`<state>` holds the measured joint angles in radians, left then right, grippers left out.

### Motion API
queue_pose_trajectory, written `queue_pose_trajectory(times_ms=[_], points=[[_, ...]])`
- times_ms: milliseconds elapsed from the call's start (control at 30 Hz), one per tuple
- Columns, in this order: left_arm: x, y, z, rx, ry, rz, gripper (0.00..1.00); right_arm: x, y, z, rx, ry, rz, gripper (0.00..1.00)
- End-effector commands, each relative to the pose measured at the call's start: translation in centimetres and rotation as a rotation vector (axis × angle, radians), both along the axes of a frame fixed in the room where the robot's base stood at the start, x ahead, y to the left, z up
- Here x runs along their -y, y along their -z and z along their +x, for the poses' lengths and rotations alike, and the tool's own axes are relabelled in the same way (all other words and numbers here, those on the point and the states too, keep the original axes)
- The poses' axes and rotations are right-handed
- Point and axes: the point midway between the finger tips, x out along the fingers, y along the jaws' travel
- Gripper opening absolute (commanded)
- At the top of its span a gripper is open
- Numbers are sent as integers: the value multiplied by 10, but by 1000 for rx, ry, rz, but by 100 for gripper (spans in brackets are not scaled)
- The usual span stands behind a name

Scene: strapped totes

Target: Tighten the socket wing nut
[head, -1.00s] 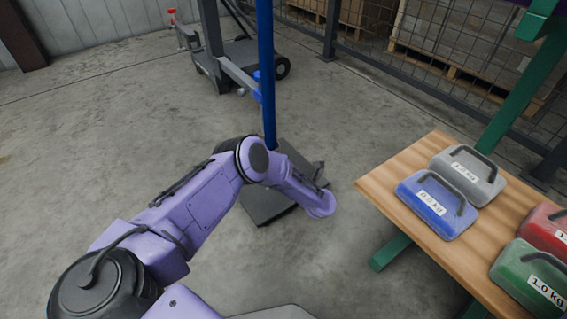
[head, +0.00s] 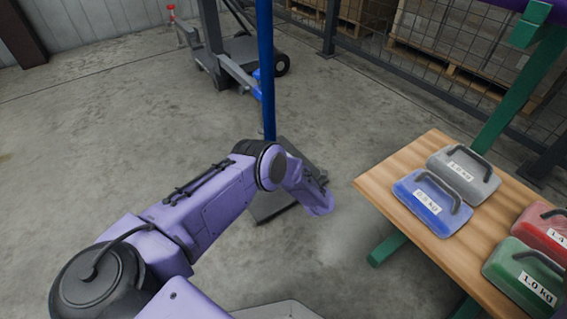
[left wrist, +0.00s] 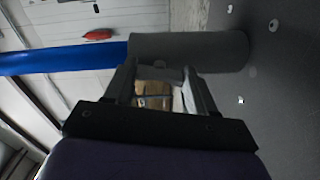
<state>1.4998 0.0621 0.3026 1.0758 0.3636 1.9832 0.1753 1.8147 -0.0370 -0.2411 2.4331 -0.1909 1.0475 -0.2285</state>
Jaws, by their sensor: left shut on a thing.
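In the left wrist view, a blue post (left wrist: 60,60) runs sideways into a dark grey round socket (left wrist: 200,48). My left gripper (left wrist: 158,76) is at the socket's side, with its two fingers shut on a small grey piece, which looks like the socket wing nut (left wrist: 158,71). The nut is small and mostly hidden between the fingers, so its angle and tightness cannot be told. In the head view, the blue post (head: 266,75) stands upright behind my left arm, which hides the socket, the nut and the left gripper. My right gripper is not in view.
A dark base plate (head: 268,208) lies on the floor by the post. A wooden table (head: 385,185) on the right holds a blue weight (head: 431,203), a grey weight (head: 464,174), a green weight (head: 525,272) and a red weight (head: 545,228). A grey wheeled stand (head: 240,58) is behind.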

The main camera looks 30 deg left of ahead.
Motion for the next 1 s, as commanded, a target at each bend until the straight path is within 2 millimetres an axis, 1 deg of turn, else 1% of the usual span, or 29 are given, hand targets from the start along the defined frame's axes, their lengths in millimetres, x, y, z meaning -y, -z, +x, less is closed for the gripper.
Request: queue_pose_trajectory(times_ms=[33, 1000], points=[[0, 2, -3, -42, -6, 16, 25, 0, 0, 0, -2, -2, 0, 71], [-1, 5, -5, -894, -5, 364, 25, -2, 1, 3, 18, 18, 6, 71]])
